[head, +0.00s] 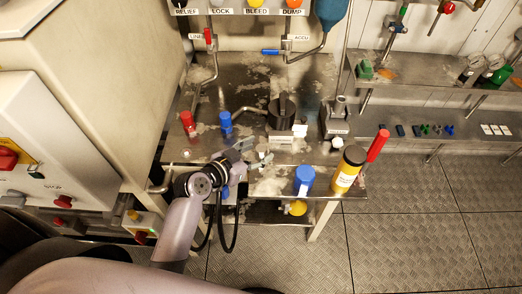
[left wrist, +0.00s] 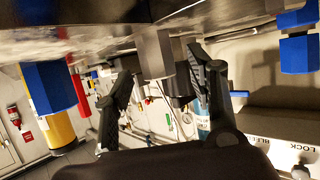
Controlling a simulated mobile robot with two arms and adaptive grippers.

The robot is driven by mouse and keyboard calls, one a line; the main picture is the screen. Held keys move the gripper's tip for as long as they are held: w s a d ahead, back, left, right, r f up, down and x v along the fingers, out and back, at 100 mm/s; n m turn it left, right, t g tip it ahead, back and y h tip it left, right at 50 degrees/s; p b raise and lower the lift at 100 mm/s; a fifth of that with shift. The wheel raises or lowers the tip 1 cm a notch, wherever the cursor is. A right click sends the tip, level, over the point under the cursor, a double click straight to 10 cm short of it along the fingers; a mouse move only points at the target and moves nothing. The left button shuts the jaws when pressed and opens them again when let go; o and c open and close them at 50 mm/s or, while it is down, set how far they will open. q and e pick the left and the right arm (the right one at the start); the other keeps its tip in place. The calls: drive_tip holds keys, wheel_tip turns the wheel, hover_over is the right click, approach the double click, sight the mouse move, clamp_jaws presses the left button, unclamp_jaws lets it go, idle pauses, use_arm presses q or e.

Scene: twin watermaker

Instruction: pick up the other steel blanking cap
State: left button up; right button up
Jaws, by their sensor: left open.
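My left gripper (head: 256,156) is over the front part of the steel bench (head: 335,183) in the head view, beside small steel parts. In the left wrist view its two dark fingers (left wrist: 165,88) stand apart. A steel blanking cap (left wrist: 154,54), a grey block-like piece with flat sides, shows between and beyond the fingertips. I cannot tell whether the fingers touch it. A second steel piece (left wrist: 182,62) is partly hidden behind it. In the head view the gripper covers much of this spot. My right gripper is not in view.
A shelf (head: 450,122) holds small parts.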

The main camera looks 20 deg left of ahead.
use_arm(q)
drive_tip(key=shift+c, duration=0.6)
drive_tip(key=c, duration=1.1)
clamp_jaws()
drive_tip(key=shift+r, duration=0.1)
